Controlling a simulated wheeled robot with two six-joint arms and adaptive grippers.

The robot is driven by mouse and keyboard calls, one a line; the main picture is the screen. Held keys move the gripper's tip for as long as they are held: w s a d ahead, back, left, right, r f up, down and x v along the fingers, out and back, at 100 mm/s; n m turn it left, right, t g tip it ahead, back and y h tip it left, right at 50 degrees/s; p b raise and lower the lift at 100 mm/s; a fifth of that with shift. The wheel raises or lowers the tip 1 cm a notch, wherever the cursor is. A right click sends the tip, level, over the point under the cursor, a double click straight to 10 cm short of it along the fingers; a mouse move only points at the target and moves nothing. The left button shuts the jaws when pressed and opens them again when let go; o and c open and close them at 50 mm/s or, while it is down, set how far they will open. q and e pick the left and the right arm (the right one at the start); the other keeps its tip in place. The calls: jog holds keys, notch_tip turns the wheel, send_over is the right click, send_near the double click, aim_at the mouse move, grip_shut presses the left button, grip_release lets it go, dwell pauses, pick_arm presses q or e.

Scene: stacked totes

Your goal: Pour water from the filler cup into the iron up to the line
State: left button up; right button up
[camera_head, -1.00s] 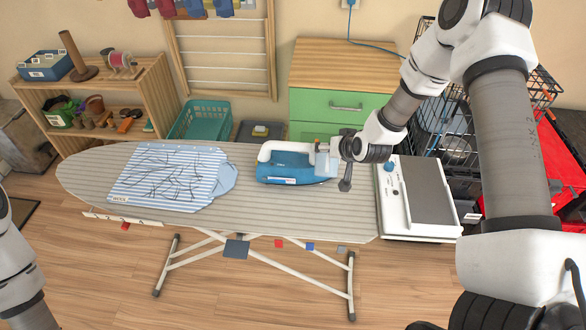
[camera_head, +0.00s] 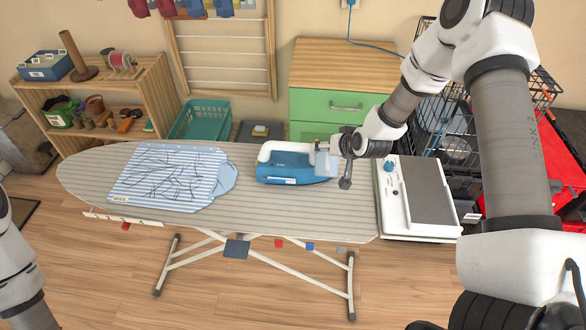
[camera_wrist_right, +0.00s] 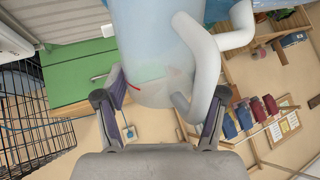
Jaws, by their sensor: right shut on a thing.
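The iron (camera_head: 285,166), blue with a white handle, rests on the ironing board (camera_head: 300,212) right of the shirt. The filler cup (camera_head: 326,158) is pale and translucent with a handle, at the iron's right end. My right gripper (camera_head: 338,152) is shut on the cup and holds it there. In the right wrist view the cup (camera_wrist_right: 150,55) fills the top middle between my fingers (camera_wrist_right: 163,105), with a red mark on its wall. The water level, the iron's fill line and any stream cannot be made out. My left gripper is out of view; only its arm shows at the left edge.
A striped shirt (camera_head: 172,177) lies on the board's left half. A white box with a grey top (camera_head: 428,190) stands right of the board. Behind are a green drawer cabinet (camera_head: 335,105), a teal basket (camera_head: 203,120), a wooden shelf (camera_head: 150,85) and a wire crate (camera_head: 450,120).

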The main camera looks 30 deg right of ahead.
dwell(0.7)
dwell(0.5)
jog(key=shift+s+a+r+t+h, duration=0.1)
jog(key=shift+s+r+t+h, duration=0.15)
jog(key=shift+r+t, duration=0.4)
jog(key=shift+r, duration=0.1)
jog(key=shift+f, duration=0.25)
jog(key=shift+s+a+n+t+h+b, duration=0.1)
jog(key=shift+n+t+h+b, duration=0.35)
jog(key=shift+b, duration=0.55)
jog(key=shift+r+t, duration=0.2)
jog(key=shift+t, duration=0.1)
jog(key=shift+r, duration=0.15)
